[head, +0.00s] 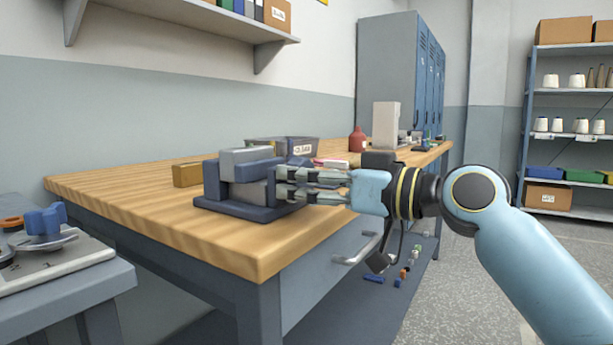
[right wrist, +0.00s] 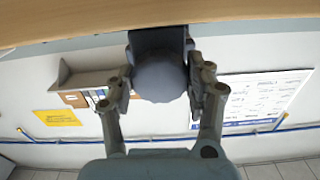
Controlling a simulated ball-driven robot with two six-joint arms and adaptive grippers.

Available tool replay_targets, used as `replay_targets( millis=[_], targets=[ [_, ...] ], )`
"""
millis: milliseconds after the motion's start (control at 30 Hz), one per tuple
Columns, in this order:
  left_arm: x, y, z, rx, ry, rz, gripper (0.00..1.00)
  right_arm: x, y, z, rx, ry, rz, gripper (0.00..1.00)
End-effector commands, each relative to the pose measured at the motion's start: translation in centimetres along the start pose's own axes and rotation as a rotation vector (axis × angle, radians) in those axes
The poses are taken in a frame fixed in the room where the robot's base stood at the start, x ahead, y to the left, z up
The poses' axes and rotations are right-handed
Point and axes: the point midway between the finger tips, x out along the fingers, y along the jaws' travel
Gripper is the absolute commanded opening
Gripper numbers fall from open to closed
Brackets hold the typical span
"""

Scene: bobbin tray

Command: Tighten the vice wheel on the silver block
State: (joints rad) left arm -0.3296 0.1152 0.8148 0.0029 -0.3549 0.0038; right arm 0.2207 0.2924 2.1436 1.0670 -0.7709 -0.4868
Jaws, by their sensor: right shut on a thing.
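The vice (head: 235,208), dark blue-grey, sits on the wooden workbench near its front edge. The silver block (head: 246,156) sits in the vice, its top standing above the jaws. My right gripper (head: 284,184) comes in from the right and is shut on the vice wheel at the vice's right side. In the right wrist view the round grey vice wheel (right wrist: 160,80) lies between the two fingers of the right gripper (right wrist: 161,88). In the head view the fingers hide most of the wheel. My left gripper is not in view.
A brass-coloured block (head: 187,175) lies left of the vice on the workbench (head: 150,215). A grey bin (head: 300,148) with a label and a red bottle (head: 357,140) stand behind. A side table (head: 85,275) with a blue knob is at lower left.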

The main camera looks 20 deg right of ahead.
Motion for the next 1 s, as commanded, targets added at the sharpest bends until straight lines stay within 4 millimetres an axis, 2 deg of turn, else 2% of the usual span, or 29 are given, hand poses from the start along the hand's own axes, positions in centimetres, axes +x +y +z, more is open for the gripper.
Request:
replay_targets(
  millis=[333, 600, 767, 1000],
  targets=[
    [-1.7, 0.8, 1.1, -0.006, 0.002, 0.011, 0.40, 0.0, -0.1, -0.3, 0.250, 0.000, 0.000, 0.21],
    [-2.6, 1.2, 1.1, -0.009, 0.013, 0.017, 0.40, 0.0, -0.1, -0.2, 0.418, 0.000, 0.000, 0.21],
    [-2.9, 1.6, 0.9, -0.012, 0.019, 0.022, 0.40, 0.0, -0.1, -0.1, 0.481, -0.001, 0.000, 0.22],
    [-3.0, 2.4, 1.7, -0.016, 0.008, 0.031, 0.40, 0.0, -0.1, 0.0, 0.520, -0.001, 0.000, 0.22]
  ],
)
